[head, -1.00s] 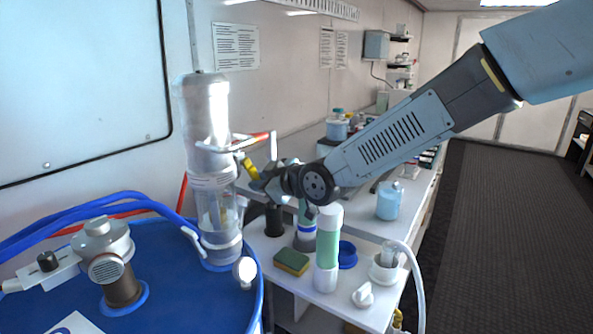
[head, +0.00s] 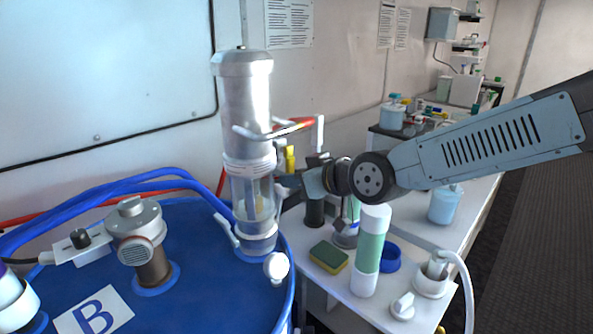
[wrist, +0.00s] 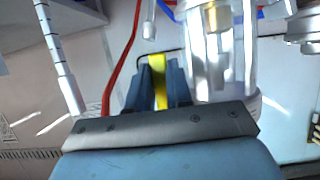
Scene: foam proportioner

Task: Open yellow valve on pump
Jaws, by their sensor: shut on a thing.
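The pump (head: 246,105) is a silver and clear cylinder standing upright on the blue drum (head: 200,290) in the head view. Its clear lower body (wrist: 220,55) fills the middle right of the wrist view. The yellow valve handle (head: 290,158) stands upright just right of the pump. In the wrist view the yellow handle (wrist: 158,68) lies between the two blue-grey fingers of my gripper (wrist: 157,85), which is shut on it. In the head view my gripper (head: 290,184) reaches in from the right, its fingertips partly hidden by the pump.
A white bench right of the drum holds a green and white cylinder (head: 369,250), a sponge (head: 328,257) and a blue ring (head: 390,258).

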